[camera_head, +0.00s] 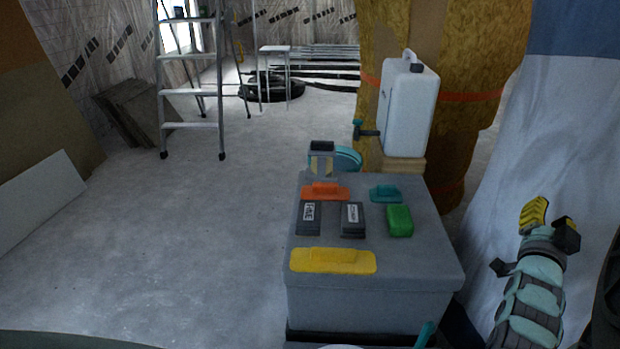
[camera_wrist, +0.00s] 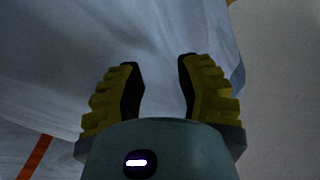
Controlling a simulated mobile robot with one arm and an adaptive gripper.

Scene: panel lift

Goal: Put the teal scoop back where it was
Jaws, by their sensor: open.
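A small teal piece with a raised grip (camera_head: 385,193) lies on the lid of the grey box (camera_head: 375,300), at its back right. A teal handle-like piece (camera_head: 425,335) shows at the front foot of the box, cut off by the picture's edge. I cannot tell which, if either, is the scoop. My gripper (camera_head: 547,215) is at the right of the head view, raised beside the white-and-blue sheet and well apart from the lid. In the wrist view its fingers (camera_wrist: 158,68) are apart with nothing between them.
On the lid are an orange float (camera_head: 325,191), a yellow float (camera_head: 333,261), two dark labelled blocks (camera_head: 308,217) and a green block (camera_head: 400,220). A white canister (camera_head: 408,105) stands behind. A hanging sheet (camera_head: 560,130) is close to my arm. Floor at left is clear before the ladder (camera_head: 190,126).

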